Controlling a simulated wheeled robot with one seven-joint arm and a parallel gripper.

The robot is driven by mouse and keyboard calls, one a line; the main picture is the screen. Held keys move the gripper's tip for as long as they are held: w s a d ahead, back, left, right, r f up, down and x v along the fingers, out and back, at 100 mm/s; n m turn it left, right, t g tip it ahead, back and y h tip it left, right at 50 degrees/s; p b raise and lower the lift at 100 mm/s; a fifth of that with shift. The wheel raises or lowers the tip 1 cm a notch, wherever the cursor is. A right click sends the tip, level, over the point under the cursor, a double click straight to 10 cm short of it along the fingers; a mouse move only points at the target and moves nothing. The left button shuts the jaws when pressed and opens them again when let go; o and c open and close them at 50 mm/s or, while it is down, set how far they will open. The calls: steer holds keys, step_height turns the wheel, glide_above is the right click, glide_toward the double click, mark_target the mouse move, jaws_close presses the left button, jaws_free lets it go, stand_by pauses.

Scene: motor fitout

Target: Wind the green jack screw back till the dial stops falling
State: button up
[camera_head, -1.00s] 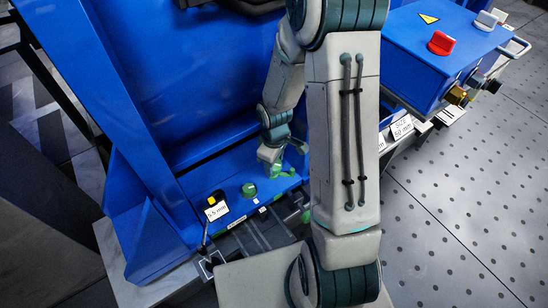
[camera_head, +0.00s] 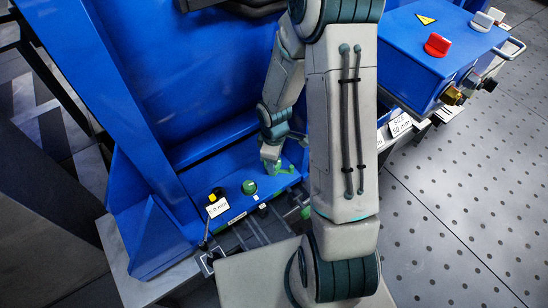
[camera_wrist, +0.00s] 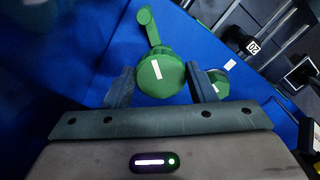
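The green jack screw (camera_wrist: 160,74) shows in the wrist view as a round knob with a white mark and a crank arm pointing up. My gripper (camera_wrist: 160,82) has one finger on each side of the knob. The fingers are apart, with a narrow gap at the left; contact at the right is unclear. In the head view, my gripper (camera_head: 270,158) is low over the green screw (camera_head: 284,170), partly covering it. The dial is a small white readout (camera_head: 217,208) with a yellow-topped part, at the left of the blue ledge; it seems to read 5.9 mm.
Another round green part (camera_head: 250,187) sits on the ledge left of my gripper. A blue box (camera_head: 440,55) with a red knob (camera_head: 438,44) stands at the right. A "50 mm" size card (camera_head: 400,125) is below it. A tall blue wall stands behind the ledge.

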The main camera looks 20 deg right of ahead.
steer(key=o, duration=0.4)
steer(key=shift+r, duration=0.1)
step_height(320, 180, up, 8)
steer(key=p, duration=0.3)
steer(key=shift+f, duration=0.25)
stand_by(1.2)
